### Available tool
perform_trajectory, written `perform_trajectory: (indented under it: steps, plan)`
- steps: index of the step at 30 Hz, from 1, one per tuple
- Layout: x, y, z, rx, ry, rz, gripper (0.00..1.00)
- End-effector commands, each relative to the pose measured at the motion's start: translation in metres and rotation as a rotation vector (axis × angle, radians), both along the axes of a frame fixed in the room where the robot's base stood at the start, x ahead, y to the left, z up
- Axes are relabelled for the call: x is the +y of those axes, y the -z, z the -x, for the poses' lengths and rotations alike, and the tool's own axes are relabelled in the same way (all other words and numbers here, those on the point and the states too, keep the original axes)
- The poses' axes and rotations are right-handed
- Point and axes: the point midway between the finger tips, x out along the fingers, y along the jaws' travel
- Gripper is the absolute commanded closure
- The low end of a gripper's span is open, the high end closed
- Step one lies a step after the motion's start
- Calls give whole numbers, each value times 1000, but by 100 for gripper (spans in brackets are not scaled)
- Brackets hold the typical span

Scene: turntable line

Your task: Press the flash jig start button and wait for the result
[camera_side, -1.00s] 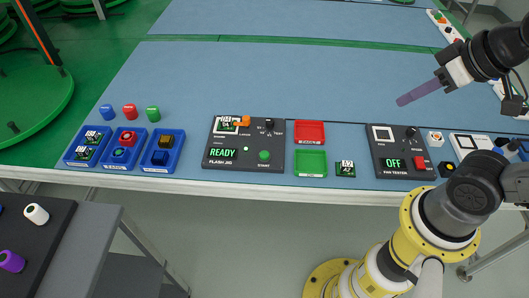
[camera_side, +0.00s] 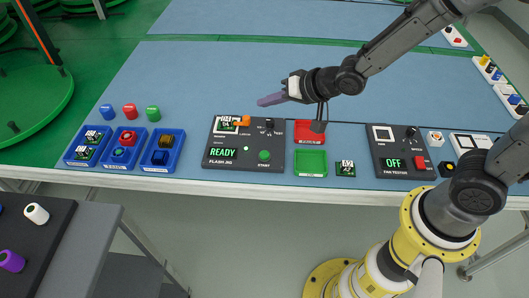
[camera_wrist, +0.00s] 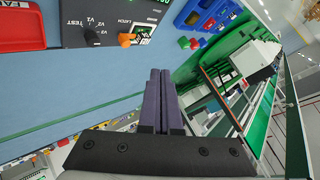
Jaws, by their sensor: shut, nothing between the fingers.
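The flash jig (camera_side: 222,165) is a dark panel on the blue bench, and its display reads READY in green. Its round green start button (camera_side: 264,155) sits at the lower right of the panel, above the START label. A small board lies in the jig's nest beside an orange latch (camera_side: 242,121); the latch also shows in the wrist view (camera_wrist: 126,40). My gripper (camera_side: 262,102) is shut and empty, its purple fingers together. It is above the bench behind the jig, apart from the button. In the wrist view the closed fingers (camera_wrist: 158,75) show, but the start button does not.
A red tray (camera_side: 310,140) and a green tray (camera_side: 310,170) stand right of the jig, with a loose board (camera_side: 346,169) beside them. The fan tester (camera_side: 404,172) reads OFF. Blue bins (camera_side: 125,162) stand at left. Bench behind is clear.

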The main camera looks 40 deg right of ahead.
Motion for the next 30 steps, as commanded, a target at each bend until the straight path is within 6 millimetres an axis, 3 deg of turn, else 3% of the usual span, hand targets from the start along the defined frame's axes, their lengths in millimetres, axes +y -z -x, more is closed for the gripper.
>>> perform_trajectory:
  steps: [3,6,22,30]
  plan:
    - [7,30,7,60,-20,15,100]
    - [10,42,12,87,-30,22,100]
    - [13,50,15,100,-39,27,100]
    - [13,78,15,103,-39,27,100]
